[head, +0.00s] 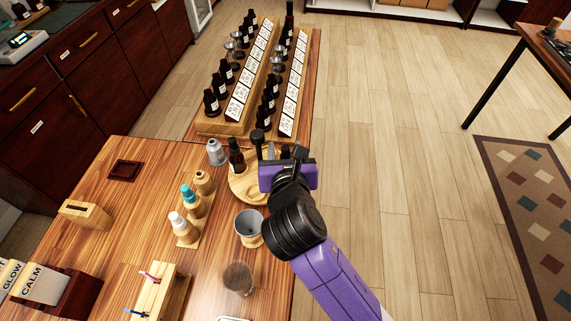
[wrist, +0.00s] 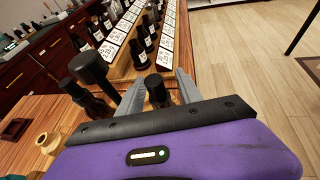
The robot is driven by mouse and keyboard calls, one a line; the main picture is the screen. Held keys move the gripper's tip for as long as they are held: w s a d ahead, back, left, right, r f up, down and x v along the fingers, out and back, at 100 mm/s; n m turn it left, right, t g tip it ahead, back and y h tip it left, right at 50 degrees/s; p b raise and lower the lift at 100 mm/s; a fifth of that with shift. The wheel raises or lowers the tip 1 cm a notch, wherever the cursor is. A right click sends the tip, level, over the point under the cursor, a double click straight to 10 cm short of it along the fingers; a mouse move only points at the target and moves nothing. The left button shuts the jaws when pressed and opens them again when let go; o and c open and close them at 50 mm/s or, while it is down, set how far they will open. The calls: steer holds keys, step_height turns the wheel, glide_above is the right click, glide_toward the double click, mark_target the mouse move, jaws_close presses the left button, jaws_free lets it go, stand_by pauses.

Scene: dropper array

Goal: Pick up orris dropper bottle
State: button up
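My gripper (wrist: 160,92) is open, its two grey fingers on either side of a dark dropper bottle with a black cap (wrist: 156,86). Small gaps show between cap and fingers in the wrist view. In the head view my gripper (head: 278,151) is over the round wooden tray (head: 240,188) and hides most of this bottle. A second dark bottle with a pale label (head: 237,160) stands upright on the tray, left of my gripper; it also shows in the wrist view (wrist: 92,103). I cannot read which bottle is orris.
Stepped wooden racks (head: 225,128) of several dark bottles with label cards stand just beyond. A metal cup (head: 248,226), a small stand of colored-top bottles (head: 189,228), a grey bottle (head: 216,152) and a glass (head: 238,277) are nearby. Open floor lies right.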

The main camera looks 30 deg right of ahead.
jaws_close()
steer(key=shift+r, duration=0.1)
